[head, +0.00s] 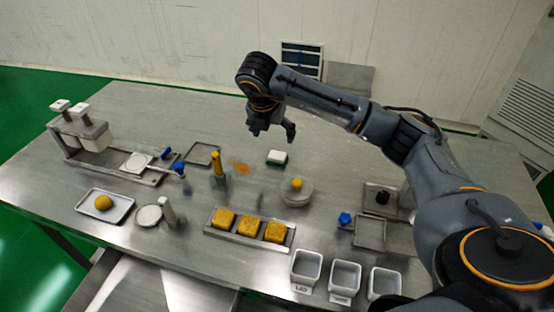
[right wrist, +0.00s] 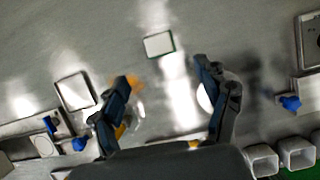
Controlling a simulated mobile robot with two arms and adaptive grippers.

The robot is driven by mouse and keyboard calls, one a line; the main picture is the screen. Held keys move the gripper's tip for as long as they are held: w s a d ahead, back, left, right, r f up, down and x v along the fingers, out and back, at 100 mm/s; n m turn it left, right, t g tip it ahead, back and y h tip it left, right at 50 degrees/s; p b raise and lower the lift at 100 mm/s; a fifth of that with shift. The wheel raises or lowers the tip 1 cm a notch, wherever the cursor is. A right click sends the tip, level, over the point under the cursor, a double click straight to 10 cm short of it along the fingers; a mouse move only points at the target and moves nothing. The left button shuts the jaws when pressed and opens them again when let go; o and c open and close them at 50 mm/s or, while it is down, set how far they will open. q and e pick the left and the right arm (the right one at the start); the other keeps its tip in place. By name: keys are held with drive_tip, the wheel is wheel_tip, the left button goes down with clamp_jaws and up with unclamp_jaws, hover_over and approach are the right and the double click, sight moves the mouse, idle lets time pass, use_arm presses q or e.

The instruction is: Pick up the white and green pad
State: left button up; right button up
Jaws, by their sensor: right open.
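The white and green pad (head: 277,157) lies flat on the steel table, white on top with a green lower edge. In the right wrist view the pad (right wrist: 159,44) lies beyond the fingertips, a little left of the middle between them. My right gripper (head: 272,134) is open and empty, above the table just behind and left of the pad in the head view. Its two spread fingers also show in the right wrist view (right wrist: 162,72). Nothing is between them at the tips. My left gripper is not in view.
An orange stain (head: 240,167) marks the table left of the pad. A yellow-handled tool (head: 217,168) stands further left. A clear bowl with a yellow ball (head: 297,184) and a tray of yellow blocks (head: 240,236) lie in front. The table right around the pad is clear.

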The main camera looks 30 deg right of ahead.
hover_over(277, 154)
drive_tip(key=s+a, duration=0.2)
wheel_tip(277, 154, down, 6)
drive_tip(key=shift+d+f+p, duration=0.1)
drive_tip(key=shift+p, duration=0.3)
drive_tip(key=shift+w+d+f+p, duration=0.1)
drive_tip(key=shift+d+f+p, duration=0.05)
drive_tip(key=shift+f+p, duration=0.35)
drive_tip(key=x, duration=0.4)
drive_tip(key=shift+w+f+p, duration=0.1)
drive_tip(key=shift+w+p, duration=0.05)
drive_tip(key=shift+p, duration=0.15)
drive_tip(key=c, duration=1.1)
